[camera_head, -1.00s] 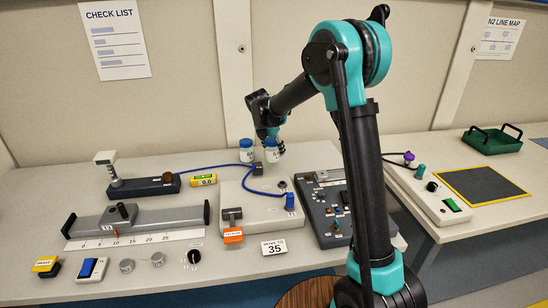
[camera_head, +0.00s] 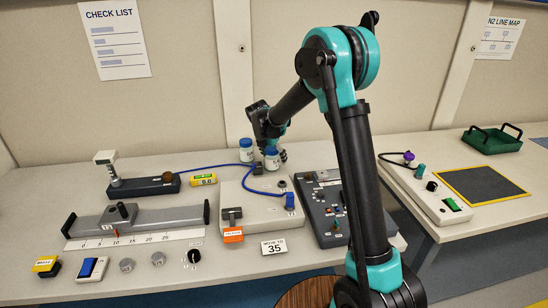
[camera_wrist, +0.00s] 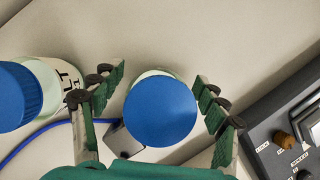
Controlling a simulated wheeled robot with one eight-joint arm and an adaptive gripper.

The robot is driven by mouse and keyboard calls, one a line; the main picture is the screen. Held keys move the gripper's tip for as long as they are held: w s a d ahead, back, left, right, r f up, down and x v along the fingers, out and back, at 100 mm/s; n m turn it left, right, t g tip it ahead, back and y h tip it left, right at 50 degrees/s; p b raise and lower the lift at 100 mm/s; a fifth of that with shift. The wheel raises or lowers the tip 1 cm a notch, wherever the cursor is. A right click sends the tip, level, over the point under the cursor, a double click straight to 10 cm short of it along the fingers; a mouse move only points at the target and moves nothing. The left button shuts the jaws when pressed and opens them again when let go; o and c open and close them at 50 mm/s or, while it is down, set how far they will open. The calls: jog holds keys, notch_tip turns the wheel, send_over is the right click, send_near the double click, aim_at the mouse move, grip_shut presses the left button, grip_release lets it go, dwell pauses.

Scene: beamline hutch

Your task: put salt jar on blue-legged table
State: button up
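Two white jars with blue lids stand near the back of the left bench (camera_head: 330,150): a left jar (camera_head: 246,153) and a right jar (camera_head: 271,163). I cannot read which is salt. My gripper (camera_head: 279,155) is low around the right jar. In the wrist view, my gripper (camera_wrist: 159,95) has its fingers apart on both sides of the right jar's lid (camera_wrist: 160,111), with gaps showing. The left jar (camera_wrist: 45,90), with a partly visible label, sits just outside the left finger. The right-hand table (camera_head: 515,171) shows blue below its top; its legs are mostly hidden.
A white box (camera_head: 262,207) and dark control panel (camera_head: 328,208) lie in front. The right-hand table holds a green tray (camera_head: 492,141), a dark mat (camera_head: 482,185) and a white control box (camera_head: 428,194).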

jog(key=v, duration=1.2)
jog(key=shift+s, duration=0.1)
